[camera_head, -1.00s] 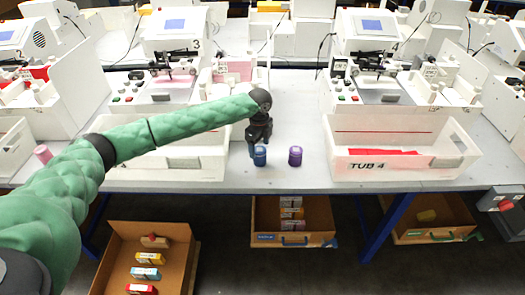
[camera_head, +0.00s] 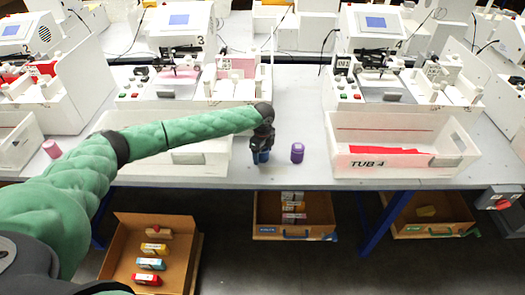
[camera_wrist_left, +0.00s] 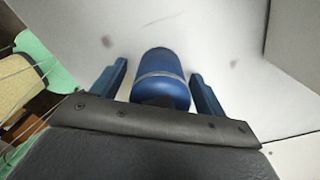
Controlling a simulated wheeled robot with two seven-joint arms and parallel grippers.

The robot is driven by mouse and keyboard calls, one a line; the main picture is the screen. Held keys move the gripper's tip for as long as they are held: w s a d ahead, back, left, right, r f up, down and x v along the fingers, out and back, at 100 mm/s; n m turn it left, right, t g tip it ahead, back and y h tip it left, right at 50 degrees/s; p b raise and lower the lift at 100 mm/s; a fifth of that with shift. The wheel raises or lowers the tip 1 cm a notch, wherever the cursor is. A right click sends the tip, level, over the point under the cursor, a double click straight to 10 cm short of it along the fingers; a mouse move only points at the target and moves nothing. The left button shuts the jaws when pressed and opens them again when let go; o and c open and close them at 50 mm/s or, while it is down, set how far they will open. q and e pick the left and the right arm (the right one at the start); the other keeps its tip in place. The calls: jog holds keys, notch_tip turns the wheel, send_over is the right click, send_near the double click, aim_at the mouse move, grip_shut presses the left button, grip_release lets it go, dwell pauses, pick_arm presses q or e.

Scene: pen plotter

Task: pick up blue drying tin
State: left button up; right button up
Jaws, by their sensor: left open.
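The blue drying tin (camera_head: 261,157) stands on the grey table near its front edge, partly hidden by my left gripper in the head view. In the left wrist view the blue tin (camera_wrist_left: 161,78) lies between the two fingers, with a gap on each side. My left gripper (camera_head: 262,146) is open around the tin, its fingers pointing down; it also shows in the left wrist view (camera_wrist_left: 160,85). My right gripper is not in view.
A purple tin (camera_head: 297,152) stands close to the right of the blue one. A white tub (camera_head: 205,158) is to the left, and the tub marked TUB 4 (camera_head: 400,167) to the right. A pink cylinder (camera_head: 52,149) stands far left. Plotter machines line the back.

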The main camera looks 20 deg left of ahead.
pick_arm(q)
jog(key=shift+f, duration=0.25)
jog(key=shift+c, duration=0.2)
jog(key=c, duration=1.1)
jog(key=shift+r, duration=0.1)
